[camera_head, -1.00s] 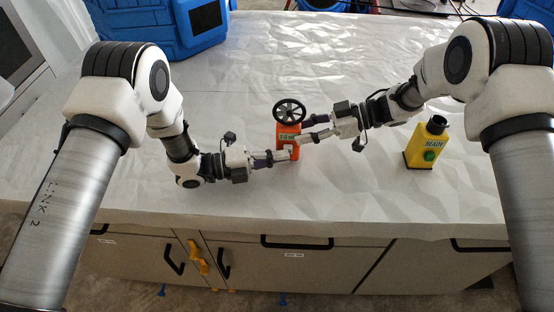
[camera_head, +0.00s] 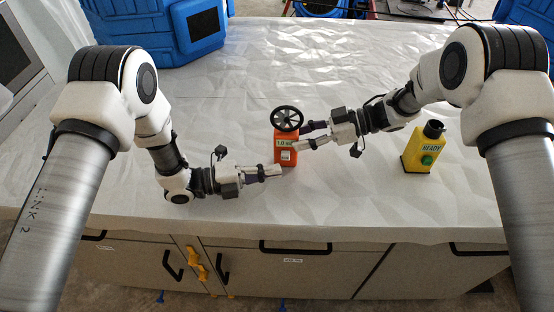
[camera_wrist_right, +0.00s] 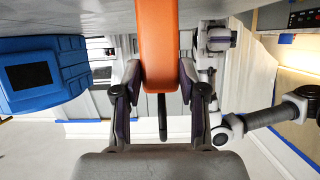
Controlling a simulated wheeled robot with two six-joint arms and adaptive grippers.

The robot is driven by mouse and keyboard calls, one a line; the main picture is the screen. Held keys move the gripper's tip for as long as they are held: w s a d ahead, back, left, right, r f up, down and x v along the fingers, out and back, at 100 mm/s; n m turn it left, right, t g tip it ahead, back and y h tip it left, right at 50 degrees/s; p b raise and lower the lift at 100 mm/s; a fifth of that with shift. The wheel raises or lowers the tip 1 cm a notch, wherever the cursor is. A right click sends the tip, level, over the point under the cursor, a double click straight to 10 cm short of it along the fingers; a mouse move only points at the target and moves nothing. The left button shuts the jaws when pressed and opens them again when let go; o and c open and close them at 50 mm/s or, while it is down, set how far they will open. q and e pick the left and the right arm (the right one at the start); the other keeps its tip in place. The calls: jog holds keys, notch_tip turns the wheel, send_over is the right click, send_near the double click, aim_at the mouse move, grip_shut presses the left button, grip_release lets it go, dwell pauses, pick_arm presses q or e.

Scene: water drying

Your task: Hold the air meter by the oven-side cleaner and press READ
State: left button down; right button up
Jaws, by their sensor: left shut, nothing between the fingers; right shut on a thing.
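The air meter (camera_head: 280,151) is an orange body with a black fan wheel (camera_head: 287,118) on top and a small green display (camera_head: 284,142) with a pale patch below it. It stands upright near the table's middle. My right gripper (camera_head: 296,136) is shut on it from the right; the right wrist view shows the orange body (camera_wrist_right: 157,45) between the fingers (camera_wrist_right: 157,85). My left gripper (camera_head: 279,170) is shut and empty, just below and in front of the meter, with a small gap seeming to separate them. The yellow cleaner (camera_head: 423,150) with a green READY face stands at the right.
The white crinkled table (camera_head: 370,210) is mostly clear around the meter. A blue case (camera_head: 160,35) stands at the back left. Drawers and cabinet doors with black handles (camera_head: 296,247) run along the table's front.

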pick_arm(q)
jog(key=v, duration=0.8)
jog(key=shift+a, duration=0.35)
pick_arm(e)
jog(key=shift+w, duration=0.1)
jog(key=shift+w, duration=0.1)
jog(key=o, duration=1.3)
